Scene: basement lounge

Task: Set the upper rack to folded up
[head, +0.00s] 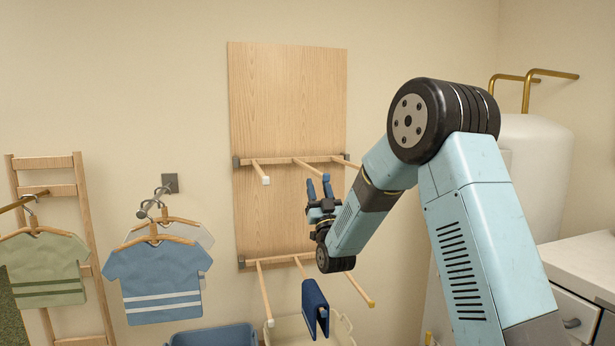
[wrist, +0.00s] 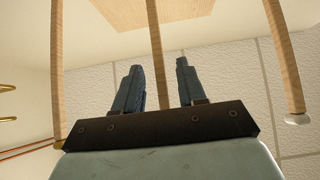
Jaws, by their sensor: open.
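The upper rack (head: 283,162) is a wooden frame on the wall panel, with several light rods standing out from the wall; it is folded out. Its left rod (head: 260,172) ends in a pale cap. My gripper (head: 319,185) is open, with its blue fingers pointing up, at the rack's middle rod. In the wrist view the fingers (wrist: 158,72) stand to either side of the middle rod (wrist: 155,50), with another rod on each side. I cannot tell whether the fingers touch the rod or how deep it sits between them.
The lower rack (head: 264,290) is also folded out and holds a blue cloth (head: 315,308). A cream basket (head: 290,330) and blue bin (head: 215,336) stand below. Shirts on hangers (head: 157,278) hang at left. A white tank (head: 535,175) and cabinet (head: 580,270) are at right.

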